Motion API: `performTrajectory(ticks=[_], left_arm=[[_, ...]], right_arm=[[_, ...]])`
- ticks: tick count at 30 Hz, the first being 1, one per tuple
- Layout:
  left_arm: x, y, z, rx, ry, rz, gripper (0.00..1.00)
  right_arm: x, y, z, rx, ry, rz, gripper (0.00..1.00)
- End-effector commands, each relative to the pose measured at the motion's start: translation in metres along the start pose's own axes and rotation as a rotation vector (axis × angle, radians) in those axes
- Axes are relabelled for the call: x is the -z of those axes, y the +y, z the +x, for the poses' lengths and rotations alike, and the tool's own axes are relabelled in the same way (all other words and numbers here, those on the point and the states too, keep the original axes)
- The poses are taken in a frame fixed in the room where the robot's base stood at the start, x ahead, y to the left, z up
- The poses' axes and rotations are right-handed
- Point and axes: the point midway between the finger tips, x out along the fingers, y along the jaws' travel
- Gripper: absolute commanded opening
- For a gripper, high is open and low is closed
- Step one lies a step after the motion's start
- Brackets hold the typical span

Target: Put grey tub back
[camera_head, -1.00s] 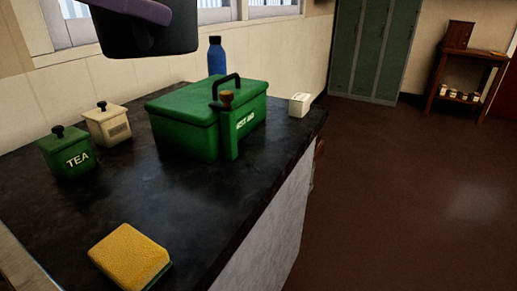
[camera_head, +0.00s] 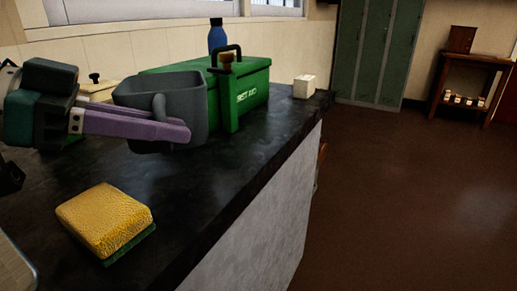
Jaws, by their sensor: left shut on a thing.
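The grey tub (camera_head: 193,103) is at the centre left of the head view, in front of the green first aid box and hiding part of it. My left gripper (camera_head: 172,130), with purple fingers, comes in from the left and is shut on the tub's near wall. The tub looks roughly upright, low over the dark worktop (camera_head: 215,175); I cannot tell whether its base touches. My right gripper is not in view.
The green first aid box (camera_head: 255,88) has a blue bottle (camera_head: 217,38) behind it and a small white box (camera_head: 303,86) to its right. A yellow sponge (camera_head: 104,218) lies at the front. A cream canister (camera_head: 98,90) is partly hidden behind my arm. The worktop right of the sponge is clear.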

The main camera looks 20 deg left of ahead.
Motion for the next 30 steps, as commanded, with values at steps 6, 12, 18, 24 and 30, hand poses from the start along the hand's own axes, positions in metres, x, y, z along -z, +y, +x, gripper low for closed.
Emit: performTrajectory(ticks=[6, 12, 18, 24, 30], left_arm=[[-0.028, 0.000, 0.011, 0.000, 0.000, -0.003, 0.00], [-0.043, 0.000, 0.018, 0.000, 0.001, 0.000, 0.00], [-0.042, 0.000, 0.017, 0.000, 0.001, 0.002, 0.00], [-0.045, 0.001, 0.018, 0.000, 0.000, 0.001, 0.22], [-0.045, 0.001, 0.018, 0.000, 0.000, 0.000, 0.44]], right_arm=[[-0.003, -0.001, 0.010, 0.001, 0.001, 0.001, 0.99], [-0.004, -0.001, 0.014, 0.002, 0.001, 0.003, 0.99], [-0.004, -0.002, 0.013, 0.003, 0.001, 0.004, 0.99], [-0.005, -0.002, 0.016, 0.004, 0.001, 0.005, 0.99], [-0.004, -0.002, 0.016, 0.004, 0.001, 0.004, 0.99]])
